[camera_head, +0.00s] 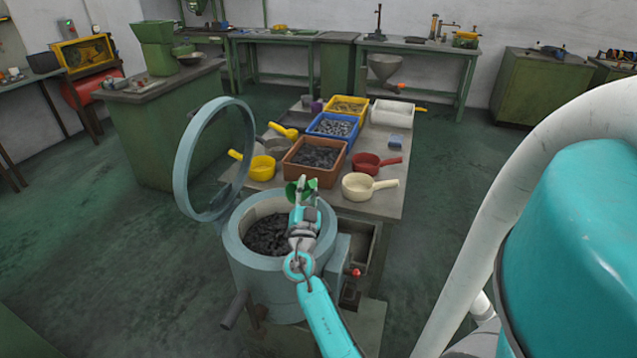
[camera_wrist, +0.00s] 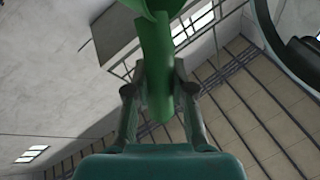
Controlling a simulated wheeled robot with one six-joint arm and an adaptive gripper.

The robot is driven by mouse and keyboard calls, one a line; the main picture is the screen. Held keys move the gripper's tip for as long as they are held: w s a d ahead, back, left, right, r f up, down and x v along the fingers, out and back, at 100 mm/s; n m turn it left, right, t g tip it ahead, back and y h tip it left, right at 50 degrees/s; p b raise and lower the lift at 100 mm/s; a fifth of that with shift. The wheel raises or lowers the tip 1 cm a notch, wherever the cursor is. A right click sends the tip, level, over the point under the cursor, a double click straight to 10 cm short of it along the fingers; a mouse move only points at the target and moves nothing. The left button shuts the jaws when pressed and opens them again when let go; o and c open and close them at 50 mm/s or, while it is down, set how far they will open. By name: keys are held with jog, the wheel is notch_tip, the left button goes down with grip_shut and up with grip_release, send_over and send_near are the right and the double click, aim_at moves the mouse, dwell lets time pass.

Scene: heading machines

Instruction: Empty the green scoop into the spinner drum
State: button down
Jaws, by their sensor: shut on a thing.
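The green scoop (camera_head: 301,189) shows in the head view just past the far right rim of the spinner drum, apparently raised above it. My gripper (camera_head: 303,214) is shut on its handle. The wrist view shows the green handle (camera_wrist: 155,50) between the two fingers of my gripper (camera_wrist: 158,88), with part of the bowl at the top edge. Whether the scoop holds anything is hidden. The spinner drum (camera_head: 240,262) is a grey-blue round tub, open on top, with dark pieces inside. Its ring-shaped lid (camera_head: 180,165) stands swung up at the left.
Behind the drum, a table (camera_head: 388,206) holds a brown bin (camera_head: 333,170), a blue bin (camera_head: 350,137), a yellow bin (camera_head: 363,106), a cream scoop (camera_head: 357,190), a red scoop (camera_head: 364,166) and a yellow scoop (camera_head: 262,173). Open floor lies left of the drum.

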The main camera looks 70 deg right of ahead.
jog(key=shift+s+d+r+m+g+y, duration=0.15)
jog(key=shift+d+m+g+y, duration=0.15)
jog(key=shift+d+m+y, duration=0.15)
jog(key=shift+s+d+r+m+g+y, duration=0.15)
jog(key=shift+d+m+g+y, duration=0.2)
jog(key=shift+m, duration=0.2)
jog(key=s+d+m+g+y, duration=0.1)
jog(key=d+m+y, duration=0.4)
jog(key=y, duration=0.4)
jog(key=shift+s+d+f+m+g+y, duration=0.3)
jog(key=shift+s+d+f+m+g, duration=0.05)
jog(key=shift+d+f+m, duration=0.1)
dwell(0.3)
